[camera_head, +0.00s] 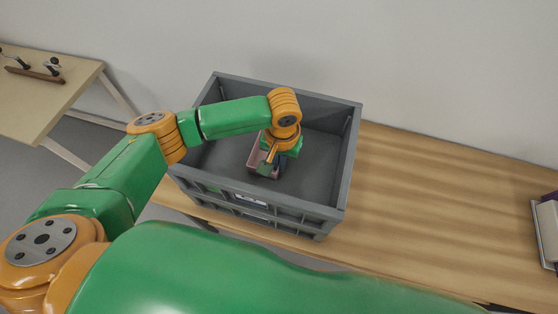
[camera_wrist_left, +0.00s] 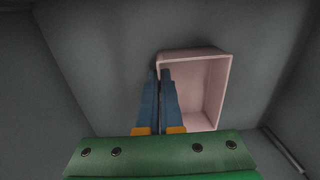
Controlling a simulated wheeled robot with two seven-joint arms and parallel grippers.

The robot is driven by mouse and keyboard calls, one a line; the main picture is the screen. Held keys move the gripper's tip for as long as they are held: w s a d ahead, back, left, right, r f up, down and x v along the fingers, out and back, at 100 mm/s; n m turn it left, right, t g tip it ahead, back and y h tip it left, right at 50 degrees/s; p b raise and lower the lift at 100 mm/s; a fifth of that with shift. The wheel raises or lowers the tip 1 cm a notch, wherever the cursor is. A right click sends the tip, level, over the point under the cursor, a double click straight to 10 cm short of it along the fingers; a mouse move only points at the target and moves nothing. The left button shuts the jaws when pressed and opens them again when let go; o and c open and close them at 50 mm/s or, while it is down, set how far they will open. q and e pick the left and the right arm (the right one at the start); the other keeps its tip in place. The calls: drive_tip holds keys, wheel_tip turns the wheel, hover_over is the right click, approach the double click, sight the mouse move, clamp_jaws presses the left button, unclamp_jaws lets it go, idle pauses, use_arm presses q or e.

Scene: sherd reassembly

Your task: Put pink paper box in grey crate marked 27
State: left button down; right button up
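The grey crate (camera_head: 345,165) stands on the wooden table, with a pale label on its front wall too small to read. The pink paper box (camera_head: 257,157) is inside the crate, open side up; it also shows in the left wrist view (camera_wrist_left: 205,88). My left gripper (camera_head: 277,168) reaches down into the crate at the box. In the left wrist view its blue fingers (camera_wrist_left: 161,74) are close together, with the box's left wall between them. Whether the box rests on the crate floor is hard to tell. My right gripper is not in view.
The wooden table (camera_head: 440,200) is clear to the right of the crate. A pale object with dark edges (camera_head: 547,225) is at the right edge. Another table (camera_head: 40,90) with a small fixture stands at the far left. The crate walls surround my left gripper.

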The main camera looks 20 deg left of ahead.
use_arm(q)
drive_tip(key=c, duration=1.1)
unclamp_jaws()
drive_tip(key=shift+f, duration=0.1)
drive_tip(key=r, duration=0.8)
drive_tip(key=r+b, duration=0.1)
drive_tip(key=r, duration=0.3)
drive_tip(key=shift+d+r, duration=0.15)
drive_tip(key=shift+d, duration=0.1)
